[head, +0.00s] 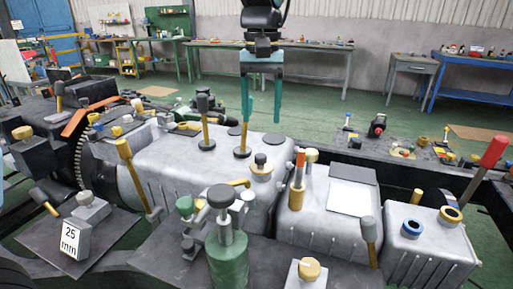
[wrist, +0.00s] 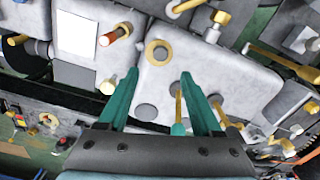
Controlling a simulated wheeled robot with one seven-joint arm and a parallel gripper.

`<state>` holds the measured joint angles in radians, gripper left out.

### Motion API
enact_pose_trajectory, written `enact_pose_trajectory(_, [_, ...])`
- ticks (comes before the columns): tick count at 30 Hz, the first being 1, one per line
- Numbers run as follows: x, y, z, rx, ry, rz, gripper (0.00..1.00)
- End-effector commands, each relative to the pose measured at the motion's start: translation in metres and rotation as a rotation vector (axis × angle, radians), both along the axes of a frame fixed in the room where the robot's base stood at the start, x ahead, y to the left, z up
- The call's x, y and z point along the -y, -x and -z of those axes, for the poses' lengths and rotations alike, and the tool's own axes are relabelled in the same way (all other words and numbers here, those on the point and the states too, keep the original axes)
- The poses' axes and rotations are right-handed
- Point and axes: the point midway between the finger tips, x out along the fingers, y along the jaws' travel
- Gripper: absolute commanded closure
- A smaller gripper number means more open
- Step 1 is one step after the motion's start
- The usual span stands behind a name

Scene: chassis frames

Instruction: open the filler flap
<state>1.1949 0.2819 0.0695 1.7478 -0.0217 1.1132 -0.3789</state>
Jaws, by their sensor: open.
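I cannot tell for certain which part is the filler flap. On the grey casing (head: 175,165) are a flat dark round disc (head: 273,141) and a gold-ringed filler-like neck with a dark knob (head: 262,170). The ringed neck also shows in the wrist view (wrist: 158,53), as does a dark disc (wrist: 147,111). A pale square plate (head: 350,197) with a dark panel (head: 349,173) behind it sits on the block to the right. My gripper (head: 261,118) hangs above the casing, open and empty, its teal fingers pointing down. In the wrist view its fingertips (wrist: 159,77) lie over the casing top.
Upright levers crowd the casing: a gold one (head: 243,137) near my left finger and a dark-knobbed one (head: 204,122). A green cylinder with a clamp knob (head: 228,255) and an orange-tipped post (head: 298,175) stand nearer. Workbenches (head: 270,45) line the back; green floor lies between.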

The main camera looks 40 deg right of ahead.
Motion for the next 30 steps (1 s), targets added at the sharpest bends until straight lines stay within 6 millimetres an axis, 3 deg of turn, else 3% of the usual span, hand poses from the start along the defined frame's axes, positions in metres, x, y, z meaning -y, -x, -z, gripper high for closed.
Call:
enact_pose_trajectory(15, [-0.002,-0.001,0.085,0.0,-0.003,-0.002,0.34])
enact_pose_trajectory(21, [-0.002,-0.001,0.101,0.0,-0.001,-0.002,0.34])
enact_pose_trajectory(30, [-0.002,-0.001,0.103,0.001,0.001,-0.002,0.34])
